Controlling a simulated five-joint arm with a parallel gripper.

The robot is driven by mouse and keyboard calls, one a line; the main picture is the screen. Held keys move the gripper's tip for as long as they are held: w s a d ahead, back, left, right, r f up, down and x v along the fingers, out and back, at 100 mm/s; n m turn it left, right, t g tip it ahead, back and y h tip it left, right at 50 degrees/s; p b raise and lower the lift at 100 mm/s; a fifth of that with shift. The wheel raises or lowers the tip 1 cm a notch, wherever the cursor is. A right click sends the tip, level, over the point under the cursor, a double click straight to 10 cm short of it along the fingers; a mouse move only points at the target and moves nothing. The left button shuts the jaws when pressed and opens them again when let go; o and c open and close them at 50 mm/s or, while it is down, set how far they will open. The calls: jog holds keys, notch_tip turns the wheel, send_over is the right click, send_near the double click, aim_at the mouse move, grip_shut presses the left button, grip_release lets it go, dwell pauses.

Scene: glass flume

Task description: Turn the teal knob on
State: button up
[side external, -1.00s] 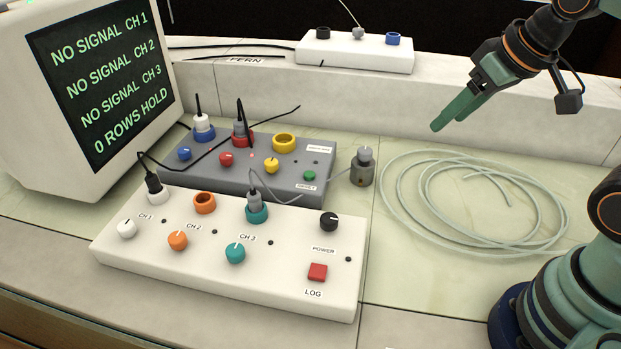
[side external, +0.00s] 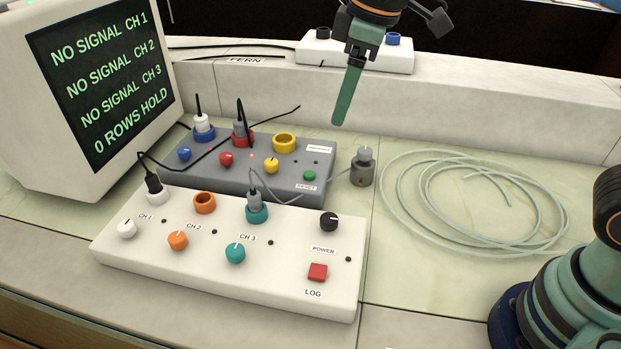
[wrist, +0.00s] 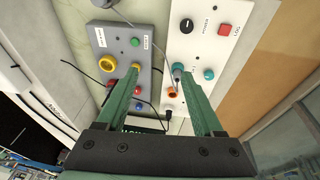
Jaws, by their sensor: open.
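The teal knob (side external: 235,252) is on the front of the white box (side external: 335,285), under the CH 3 label. Its white pointer line is faint in the side external view. The teal knob also shows in the wrist view (wrist: 209,74), to the right of the gripper fingers. A teal socket (side external: 257,213) behind it holds a grey plug (side external: 254,199) with a cable.
A grey box (side external: 240,180) with plugs and knobs stands behind the white box. A monitor (side external: 100,85) at left reads NO SIGNAL for each channel. A small grey cylinder (side external: 362,170) and coiled clear tubing (side external: 400,215) lie at right. Cables arch over the boxes.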

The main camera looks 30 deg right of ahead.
jog(key=w+a+f+n+g, duration=0.1)
jog(key=a+f+n, duration=0.1)
jog(key=a, duration=0.3)
jog(key=w+a+f+n, duration=0.1)
jog(key=a+n, duration=0.1)
jog(key=a, duration=0.4)
jog(key=n+g+h, duration=0.1)
jog(key=n+g, duration=0.1)
jog(key=n, duration=0.3)
send_over(235, 250)
notch_tip(235, 250, down, 7)
notch_tip(235, 250, down, 11)
jog(key=shift+r, duration=0.1)
grip_shut()
